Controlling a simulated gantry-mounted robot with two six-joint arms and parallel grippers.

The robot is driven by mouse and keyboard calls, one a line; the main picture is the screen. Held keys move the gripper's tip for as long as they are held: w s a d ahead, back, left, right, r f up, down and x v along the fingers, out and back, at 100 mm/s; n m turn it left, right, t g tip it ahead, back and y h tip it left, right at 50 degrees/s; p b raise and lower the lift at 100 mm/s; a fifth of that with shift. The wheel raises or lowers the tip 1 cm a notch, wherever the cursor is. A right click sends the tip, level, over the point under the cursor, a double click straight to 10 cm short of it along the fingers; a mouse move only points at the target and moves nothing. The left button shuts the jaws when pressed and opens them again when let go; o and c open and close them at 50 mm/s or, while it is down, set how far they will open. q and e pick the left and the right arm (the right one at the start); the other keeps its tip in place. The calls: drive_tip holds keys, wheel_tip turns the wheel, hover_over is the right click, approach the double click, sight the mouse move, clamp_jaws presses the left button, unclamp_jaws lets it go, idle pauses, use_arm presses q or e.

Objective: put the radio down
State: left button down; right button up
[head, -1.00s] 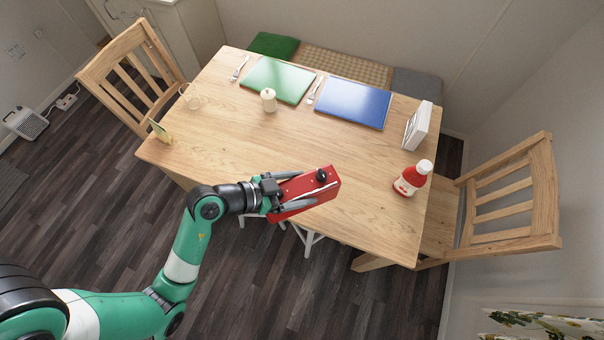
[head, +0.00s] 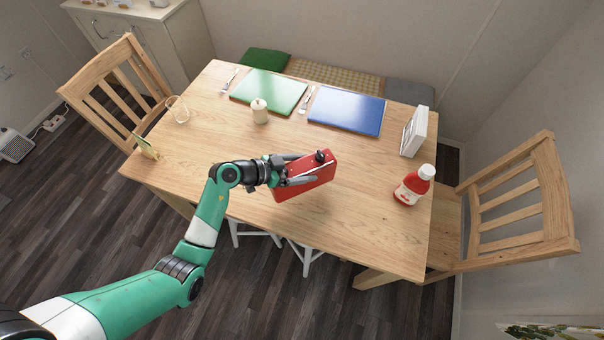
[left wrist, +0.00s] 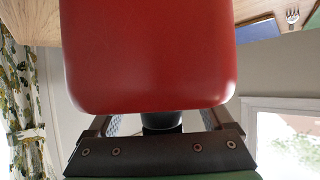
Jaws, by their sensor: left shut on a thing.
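The red radio (head: 306,177) has a dark knob on top and a thin silvery strip along it. In the head view it is over the near middle of the wooden table (head: 350,215). My left gripper (head: 300,180) is shut on the radio from the left side. In the left wrist view the radio (left wrist: 150,55) fills the upper middle as a plain red face. Whether its underside touches the tabletop I cannot tell. My right gripper is not in view.
A red-and-white bottle (head: 413,187) and a white upright holder (head: 414,132) stand at the right. Bare wood surrounds the radio.

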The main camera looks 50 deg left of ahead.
use_arm(q)
wheel_tip(320, 180, down, 4)
drive_tip(key=shift+w+a+r+b, duration=0.15)
drive_tip(key=shift+b, duration=0.8)
drive_tip(key=shift+r, duration=0.1)
drive_tip(key=shift+w, duration=0.1)
unclamp_jaws()
